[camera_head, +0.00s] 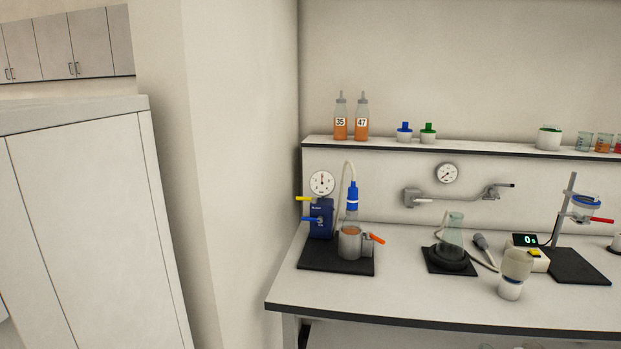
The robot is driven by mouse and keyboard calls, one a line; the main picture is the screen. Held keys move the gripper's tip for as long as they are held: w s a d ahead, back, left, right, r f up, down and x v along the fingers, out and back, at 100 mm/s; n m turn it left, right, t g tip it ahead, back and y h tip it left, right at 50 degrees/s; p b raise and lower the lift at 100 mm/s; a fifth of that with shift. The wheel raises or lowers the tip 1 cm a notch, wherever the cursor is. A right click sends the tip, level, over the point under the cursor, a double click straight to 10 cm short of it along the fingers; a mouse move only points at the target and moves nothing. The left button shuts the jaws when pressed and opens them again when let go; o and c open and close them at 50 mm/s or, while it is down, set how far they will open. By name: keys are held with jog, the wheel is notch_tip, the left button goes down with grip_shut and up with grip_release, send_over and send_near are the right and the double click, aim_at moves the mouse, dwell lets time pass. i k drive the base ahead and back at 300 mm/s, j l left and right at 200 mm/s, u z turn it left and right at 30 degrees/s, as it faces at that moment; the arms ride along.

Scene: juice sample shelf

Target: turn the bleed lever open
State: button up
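Several levers show in the head view, and no label tells me which is the bleed lever. A blue pump box (321,222) with a round white gauge (321,183) on top stands at the bench's left end. A yellow lever (305,198) and a blue lever (311,219) stick out from its left side. Beside it, a glass vessel (350,243) with orange liquid and a blue-capped top has an orange lever (374,238) at its right, angled down to the right. My gripper is not in view.
Both stand on a black mat (320,265). A wall pipe (450,197) with handles runs to the right under a second gauge (446,173). A black base with glassware (450,262) and a timer (526,241) stand farther right. A wall corner borders the bench's left.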

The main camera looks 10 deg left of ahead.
aim_at(313, 200)
jog(key=i+j+u, duration=0.15)
jog(key=i+u, duration=0.3)
jog(key=i, duration=0.4)
jog(key=i+j, duration=0.1)
jog(key=i, duration=0.2)
jog(key=i+j, duration=0.15)
jog(key=i, duration=0.15)
